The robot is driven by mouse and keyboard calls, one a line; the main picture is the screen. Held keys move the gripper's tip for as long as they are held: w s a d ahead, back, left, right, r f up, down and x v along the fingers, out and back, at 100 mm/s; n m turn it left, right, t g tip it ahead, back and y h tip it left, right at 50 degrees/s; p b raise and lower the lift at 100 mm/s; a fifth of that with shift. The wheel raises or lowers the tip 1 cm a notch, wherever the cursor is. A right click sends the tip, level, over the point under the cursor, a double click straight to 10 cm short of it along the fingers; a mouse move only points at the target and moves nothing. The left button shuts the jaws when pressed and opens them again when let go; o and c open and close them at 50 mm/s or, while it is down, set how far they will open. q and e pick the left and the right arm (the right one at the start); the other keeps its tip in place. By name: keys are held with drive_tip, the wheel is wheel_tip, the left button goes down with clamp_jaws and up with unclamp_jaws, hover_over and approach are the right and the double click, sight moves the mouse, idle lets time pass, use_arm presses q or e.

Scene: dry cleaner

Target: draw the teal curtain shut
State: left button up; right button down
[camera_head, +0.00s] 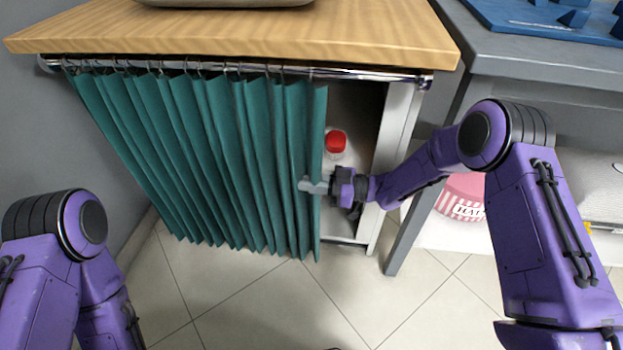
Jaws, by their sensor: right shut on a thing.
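The teal curtain (215,150) hangs in folds from rings on a metal rod (240,70) under a wooden counter top. It covers the left and middle of the cabinet opening. A narrow gap stays uncovered at the right, between the curtain's right edge and the pale cabinet post (393,150). My right gripper (312,186) is shut on the curtain's right edge, about halfway down. My left arm is at the lower left, and its gripper is out of view.
A white bottle with a red cap (336,141) stands inside the cabinet gap. A grey table (545,55) stands to the right, with a blue board (560,18) on it and a pink striped tub (462,198) beneath. The tiled floor in front is clear.

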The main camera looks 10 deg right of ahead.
drive_tip(key=shift+d, duration=0.2)
drive_tip(key=shift+s, duration=0.1)
drive_tip(key=c, duration=1.2)
unclamp_jaws()
drive_tip(key=shift+c, duration=0.2)
